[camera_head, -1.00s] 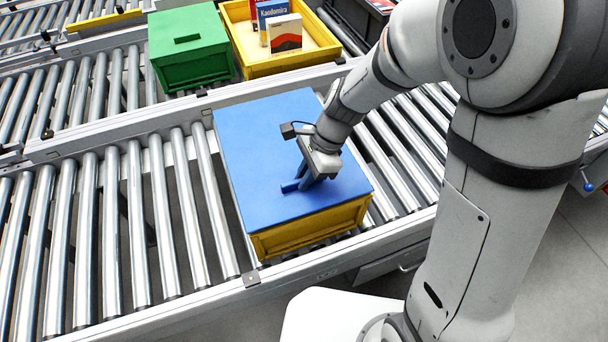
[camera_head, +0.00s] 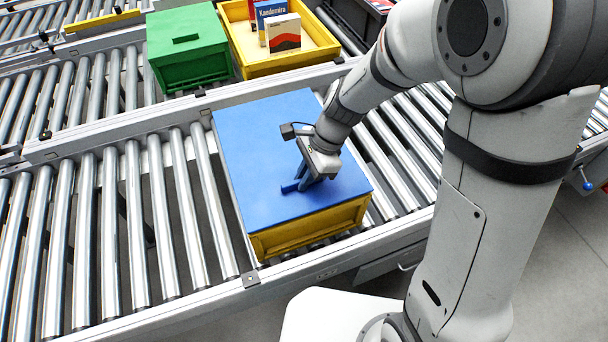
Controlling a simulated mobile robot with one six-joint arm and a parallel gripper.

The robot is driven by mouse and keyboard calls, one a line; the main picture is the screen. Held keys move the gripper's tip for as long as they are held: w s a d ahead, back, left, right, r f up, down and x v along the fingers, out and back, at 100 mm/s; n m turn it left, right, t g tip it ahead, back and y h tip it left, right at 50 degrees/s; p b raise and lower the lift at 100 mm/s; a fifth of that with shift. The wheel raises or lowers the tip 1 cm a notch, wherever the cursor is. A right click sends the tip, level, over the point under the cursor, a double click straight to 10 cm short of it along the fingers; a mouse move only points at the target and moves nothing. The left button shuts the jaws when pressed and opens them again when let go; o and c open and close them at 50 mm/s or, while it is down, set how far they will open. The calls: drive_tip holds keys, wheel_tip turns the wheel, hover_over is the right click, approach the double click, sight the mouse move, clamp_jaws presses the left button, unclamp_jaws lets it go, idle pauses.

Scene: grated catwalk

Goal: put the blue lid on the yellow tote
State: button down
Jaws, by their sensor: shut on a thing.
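The blue lid (camera_head: 262,135) lies flat over the top of the yellow tote (camera_head: 310,229) on the near roller conveyor. Its edges look roughly lined up with the tote's walls; whether it is fully seated along the far side I cannot tell. My gripper (camera_head: 300,185) points down at the lid's near right part and is shut on the lid's blue handle. The fingers partly hide the handle. The tote's inside is hidden under the lid.
A green lidded tote (camera_head: 190,62) and an open yellow tote (camera_head: 323,55) with several boxes stand on the far conveyor. A metal rail (camera_head: 115,138) divides the conveyors. Rollers (camera_head: 110,235) left of the lidded tote are clear.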

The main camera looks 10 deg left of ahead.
drive_tip(key=shift+f+b, duration=0.45)
drive_tip(key=shift+f, duration=0.15)
drive_tip(key=c, duration=1)
unclamp_jaws()
drive_tip(key=shift+r, duration=0.15)
drive_tip(key=shift+r+p, duration=3.65)
drive_tip(key=shift+r, duration=0.3)
